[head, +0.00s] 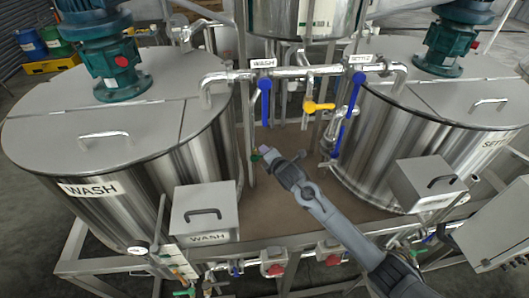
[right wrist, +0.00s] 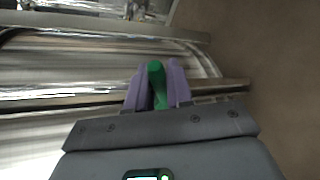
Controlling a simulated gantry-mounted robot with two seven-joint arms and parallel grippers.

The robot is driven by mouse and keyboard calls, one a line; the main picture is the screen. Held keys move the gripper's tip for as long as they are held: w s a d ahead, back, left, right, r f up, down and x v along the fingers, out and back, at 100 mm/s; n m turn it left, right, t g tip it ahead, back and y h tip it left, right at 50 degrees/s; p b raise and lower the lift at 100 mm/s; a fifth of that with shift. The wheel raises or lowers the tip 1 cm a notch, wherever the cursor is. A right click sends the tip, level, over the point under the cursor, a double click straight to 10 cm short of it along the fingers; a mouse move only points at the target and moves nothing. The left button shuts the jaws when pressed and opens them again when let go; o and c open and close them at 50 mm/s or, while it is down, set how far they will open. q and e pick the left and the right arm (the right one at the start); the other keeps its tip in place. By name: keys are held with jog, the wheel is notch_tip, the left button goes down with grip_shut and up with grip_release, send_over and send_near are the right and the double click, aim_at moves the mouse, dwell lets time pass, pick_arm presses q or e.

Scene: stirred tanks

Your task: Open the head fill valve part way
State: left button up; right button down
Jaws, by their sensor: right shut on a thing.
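My right gripper (head: 260,153) reaches in from the lower right, between the two big tanks. Its purple fingers (right wrist: 157,90) are shut on a green valve handle (right wrist: 156,76) in the right wrist view. In the head view the green handle (head: 255,158) shows as a small patch at the fingertips, beside a thin vertical pipe (head: 251,125). No label is readable on this valve, and its body is mostly hidden. My left gripper is not in view.
The WASH tank (head: 200,140) stands left and the SETTLE tank (head: 375,150) right. Above the gripper, a pipe manifold (head: 290,72) carries blue handles (head: 265,100) and a yellow handle (head: 318,107). A lidded WASH box (head: 205,213) is at lower left. The brown deck (head: 270,215) between is mostly clear.

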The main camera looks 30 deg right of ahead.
dwell(0.5)
jog(key=c, duration=1.1)
grip_release()
jog(key=shift+r, duration=0.1)
jog(key=b+v, duration=0.2)
jog(key=v, duration=0.8)
jog(key=shift+s+r, duration=0.15)
jog(key=shift+s, duration=0.2)
jog(key=shift+a, duration=0.15)
